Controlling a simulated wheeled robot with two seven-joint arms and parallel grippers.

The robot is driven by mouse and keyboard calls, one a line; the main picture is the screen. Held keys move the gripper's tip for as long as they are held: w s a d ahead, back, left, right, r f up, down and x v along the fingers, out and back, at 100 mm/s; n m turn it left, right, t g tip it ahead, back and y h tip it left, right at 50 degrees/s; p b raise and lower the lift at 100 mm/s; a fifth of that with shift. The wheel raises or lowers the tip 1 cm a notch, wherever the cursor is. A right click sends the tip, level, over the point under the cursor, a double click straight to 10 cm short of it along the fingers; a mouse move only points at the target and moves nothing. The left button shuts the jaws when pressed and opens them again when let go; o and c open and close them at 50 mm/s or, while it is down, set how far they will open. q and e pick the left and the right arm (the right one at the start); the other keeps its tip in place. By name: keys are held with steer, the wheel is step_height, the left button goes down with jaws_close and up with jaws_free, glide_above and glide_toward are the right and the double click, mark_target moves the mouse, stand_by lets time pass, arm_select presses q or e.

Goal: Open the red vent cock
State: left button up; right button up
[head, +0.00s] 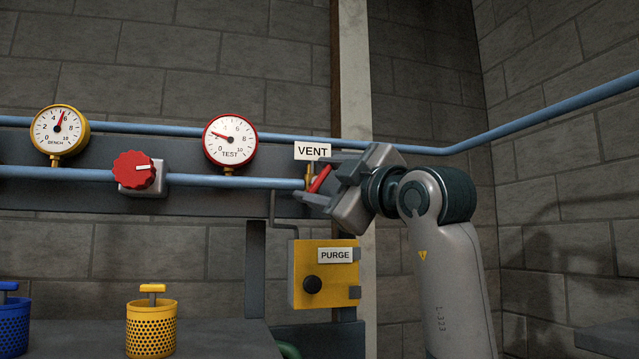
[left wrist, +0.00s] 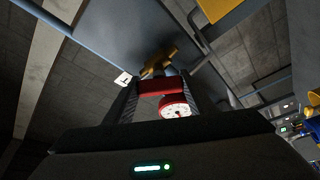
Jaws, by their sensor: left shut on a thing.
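The red vent cock handle (head: 321,179) sits under the VENT sign (head: 312,151), at the right end of the lower blue pipe. It is tilted in the head view, its upper end to the right. My left gripper (head: 323,181) reaches it from the right and is shut on it. In the left wrist view the red handle (left wrist: 160,87) lies between the two fingers of my left gripper (left wrist: 163,95), with the brass cock body (left wrist: 160,62) beyond it. The fingers partly hide the cock in the head view. My right gripper is in neither view.
The red TEST gauge (head: 230,141) reads low on its scale. A red knob (head: 134,174) and a yellow BENCH gauge (head: 58,130) are further left. A yellow PURGE box (head: 309,285) hangs just below my gripper. Yellow (head: 151,325) and blue (head: 12,322) perforated baskets stand lower left.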

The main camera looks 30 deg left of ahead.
arm_select(q)
steer(key=n, duration=0.2)
steer(key=n+g+h+p, duration=0.1)
steer(key=n, duration=0.1)
steer(key=shift+r+n+g+p, duration=0.15)
steer(key=shift+n+g+p, duration=0.15)
steer(key=shift+n, duration=0.1)
steer(key=shift+n+g+h+p, duration=0.35)
steer(key=shift+n+p, duration=0.2)
steer(key=shift+n, duration=0.75)
steer(key=shift+f, duration=0.2)
steer(key=o, duration=1)
steer(key=shift+o, duration=0.2)
steer(key=shift+s, duration=0.1)
steer(key=shift+d, duration=0.1)
